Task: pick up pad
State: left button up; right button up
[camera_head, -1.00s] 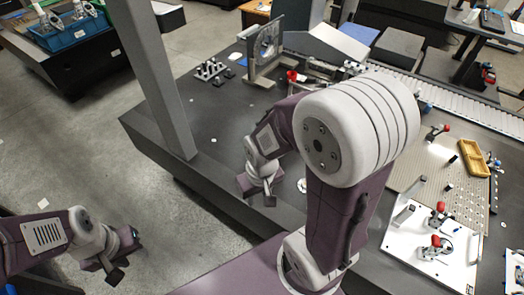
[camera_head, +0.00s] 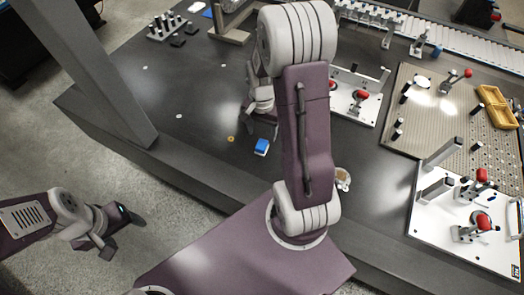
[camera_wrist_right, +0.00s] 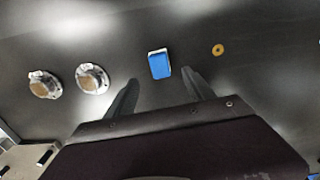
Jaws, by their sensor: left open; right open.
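The pad, a small blue block with a white end, lies on the dark table; it is in the head view (camera_head: 262,147) and the right wrist view (camera_wrist_right: 160,66). My right gripper (camera_head: 260,117) is above the table just behind the pad in the head view, partly hidden by my own arm. In the right wrist view its two fingers (camera_wrist_right: 160,86) are apart, with the pad just ahead between their tips and nothing held. My left gripper (camera_head: 107,246) hangs over the floor at the lower left, open and empty.
An orange ring (camera_wrist_right: 218,50) lies right of the pad in the wrist view; two round metal parts (camera_wrist_right: 92,78) lie left. In the head view, a white fixture plate (camera_head: 440,235) and a perforated plate (camera_head: 440,125) stand right. A grey post (camera_head: 95,75) rises at left.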

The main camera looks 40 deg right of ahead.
aim_at(262, 144)
notch_tip(262, 144, down, 3)
notch_tip(262, 144, down, 5)
jog(key=shift+s+r+b, duration=0.1)
jog(key=shift+r+b, duration=0.1)
jog(key=shift+b, duration=0.65)
jog(key=shift+f, duration=0.3)
jog(key=shift+c, duration=1.2)
grip_shut()
jog(key=shift+r, duration=0.1)
notch_tip(262, 144, up, 4)
jog(key=shift+r+p, duration=0.1)
jog(key=shift+p, duration=0.55)
jog(key=d+r+p, duration=0.1)
jog(key=d+r, duration=0.5)
jog(key=d, duration=0.5)
jog(key=shift+s+d+r, duration=0.3)
jog(key=shift+s+r, duration=0.05)
jog(key=shift+s, duration=0.05)
